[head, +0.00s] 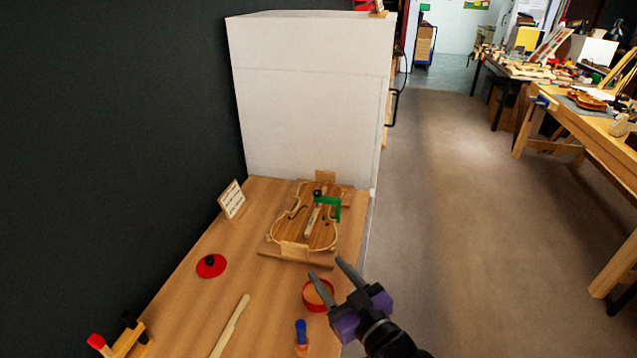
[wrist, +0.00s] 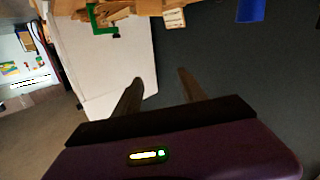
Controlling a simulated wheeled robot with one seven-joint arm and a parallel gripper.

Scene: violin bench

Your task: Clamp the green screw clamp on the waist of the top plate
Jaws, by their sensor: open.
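The green screw clamp (head: 333,204) is at the right side of the violin top plate (head: 292,231), near its waist. Its frame reaches over the plate's edge, with a dark knob on top. I cannot tell whether it is tight. The plate lies on a wooden form on the bench. The clamp also shows upside down at the top of the wrist view (wrist: 99,20). My gripper (head: 332,272) is open and empty, in front of the plate and to the right, above or near the red dish. In the wrist view my fingers (wrist: 160,87) are apart with nothing between them.
A red dish (head: 308,303), a red lid with a black knob (head: 211,266), a wooden strip (head: 232,325) and a blue-handled tool (head: 301,333) are on the bench (head: 185,290). A small sign (head: 232,199) stands at the left. A white cabinet (head: 310,100) stands behind.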

